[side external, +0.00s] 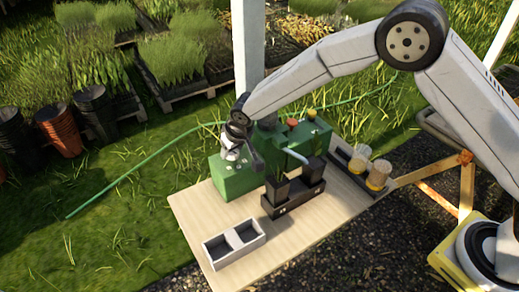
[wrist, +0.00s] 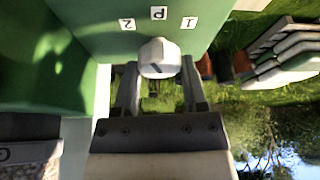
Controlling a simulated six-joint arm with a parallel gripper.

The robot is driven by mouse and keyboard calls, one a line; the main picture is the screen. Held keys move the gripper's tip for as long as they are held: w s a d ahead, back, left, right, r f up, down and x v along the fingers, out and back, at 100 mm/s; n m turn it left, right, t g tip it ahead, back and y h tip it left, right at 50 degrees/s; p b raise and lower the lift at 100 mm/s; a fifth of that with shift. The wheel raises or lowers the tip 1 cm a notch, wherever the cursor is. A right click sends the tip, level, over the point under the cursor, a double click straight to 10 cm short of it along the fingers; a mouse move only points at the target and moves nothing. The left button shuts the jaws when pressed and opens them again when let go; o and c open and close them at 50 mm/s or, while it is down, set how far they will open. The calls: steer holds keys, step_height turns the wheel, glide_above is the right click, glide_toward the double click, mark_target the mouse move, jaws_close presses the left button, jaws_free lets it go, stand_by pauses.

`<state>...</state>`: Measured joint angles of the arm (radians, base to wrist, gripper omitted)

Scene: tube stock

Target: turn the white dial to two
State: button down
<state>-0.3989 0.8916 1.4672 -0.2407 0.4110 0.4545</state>
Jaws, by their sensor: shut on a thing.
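The white dial (wrist: 158,56) stands out from the face of a green box (wrist: 215,20) in the wrist view. A short dark line marks the dial, on a slant; I cannot tell which label it points to. The labels 2 (wrist: 127,24), P (wrist: 158,13) and 1 (wrist: 188,23) sit around it, upside down in this view. My gripper (wrist: 160,72) has one finger on each side of the dial and is shut on it. In the side external view my gripper (side external: 236,147) is at the green box (side external: 234,182), and the dial is hard to make out.
A black holder (side external: 292,203) stands on the wooden table (side external: 190,217), right of the green box. A white two-part tray (side external: 233,243) is at the front. Amber-filled jars (side external: 378,175) stand in a dark rack at the right. Red (side external: 293,123) and yellow (side external: 311,114) knobs rise behind.

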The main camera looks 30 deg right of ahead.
steer(key=shift+d+n+g+y, duration=0.15)
steer(key=shift+n+y, duration=0.25)
steer(key=shift+n, duration=0.65)
steer(key=shift+a+n+g+y, duration=0.15)
steer(key=shift+n+y, duration=0.25)
steer(key=shift+n, duration=0.65)
steer(key=shift+d+n, duration=0.1)
steer(key=shift+n, duration=0.4)
steer(key=shift+c, duration=0.7)
jaws_free()
steer(key=shift+r, duration=0.1)
steer(key=v, duration=0.7)
steer(key=shift+r, duration=0.25)
steer(key=shift+s+d, duration=0.15)
steer(key=shift+d, duration=0.05)
